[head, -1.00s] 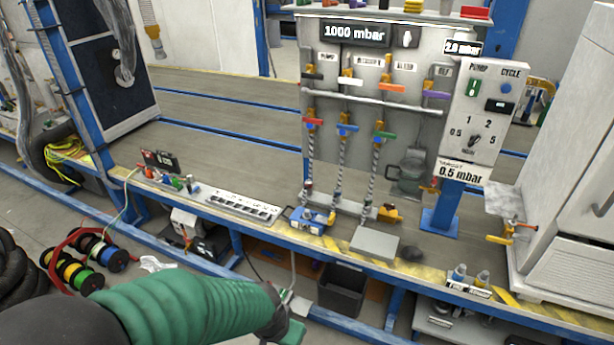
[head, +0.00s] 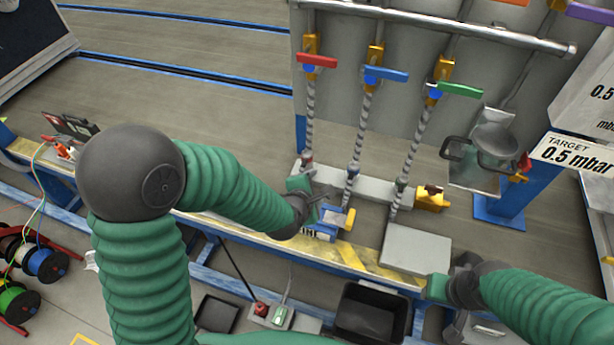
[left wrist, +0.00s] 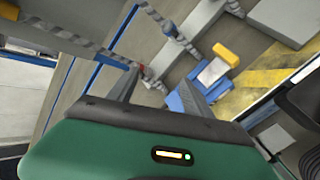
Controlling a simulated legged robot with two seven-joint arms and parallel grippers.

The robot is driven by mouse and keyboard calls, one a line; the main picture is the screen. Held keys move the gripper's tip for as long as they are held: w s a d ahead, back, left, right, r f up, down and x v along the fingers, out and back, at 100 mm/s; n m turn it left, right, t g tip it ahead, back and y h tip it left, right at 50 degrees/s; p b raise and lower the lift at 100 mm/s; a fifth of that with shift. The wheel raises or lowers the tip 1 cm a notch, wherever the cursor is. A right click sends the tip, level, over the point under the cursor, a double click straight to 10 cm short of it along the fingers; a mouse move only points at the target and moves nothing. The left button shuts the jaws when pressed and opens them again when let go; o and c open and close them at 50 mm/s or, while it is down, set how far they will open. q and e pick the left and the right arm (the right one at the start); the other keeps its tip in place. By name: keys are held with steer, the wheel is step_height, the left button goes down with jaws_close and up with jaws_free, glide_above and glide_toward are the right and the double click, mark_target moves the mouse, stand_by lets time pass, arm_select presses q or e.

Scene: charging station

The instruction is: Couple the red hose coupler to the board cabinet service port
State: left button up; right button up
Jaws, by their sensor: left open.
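A braided hose hangs under the red-handled valve (head: 317,61). Its lower end, the red hose coupler (head: 307,161), stands at the grey block on the bench. In the left wrist view the red-marked coupler (left wrist: 142,69) shows just beyond my fingers. My left gripper (head: 325,198) is open beside the hose ends, just above a blue fitting with a yellow handle (head: 323,226). That fitting also shows beyond the right finger (left wrist: 190,97). My right gripper (head: 437,288) is low at the bench's front edge, its fingers hidden. I cannot make out the board cabinet service port for certain.
Blue-handled (head: 386,74) and green-handled (head: 459,90) valves carry neighbouring hoses close by. A grey box (head: 415,248) and a yellow fitting (head: 431,199) lie to the right. A black bin (head: 372,312) stands below the bench edge.

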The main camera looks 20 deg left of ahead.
arm_select(q)
steer(key=w+a+f+n+t+y+b, duration=0.35)
steer(key=f+n+b, duration=0.4)
steer(key=n, duration=0.65)
steer(key=n+b, duration=0.2)
steer(key=b, duration=0.2)
glide_toward(307, 160)
steer(key=shift+g, duration=0.35)
steer(key=x, duration=0.5)
steer(key=shift+w+d+r, duration=0.1)
steer(key=shift+w+d, duration=0.05)
steer(key=shift+d, duration=0.15)
steer(key=x, duration=0.1)
steer(key=b+x, duration=0.1)
steer(key=x, duration=0.3)
steer(key=shift+a+b, duration=0.25)
steer(key=shift+b, duration=0.05)
steer(key=shift+w+r, duration=0.1)
steer(key=shift+r, duration=0.1)
steer(key=shift+c, duration=0.3)
arm_select(e)
steer(key=s+x, duration=0.3)
steer(key=x, duration=1.2)
steer(key=shift+s+f, duration=0.5)
steer(key=shift+s, duration=0.05)
arm_select(q)
jaws_close()
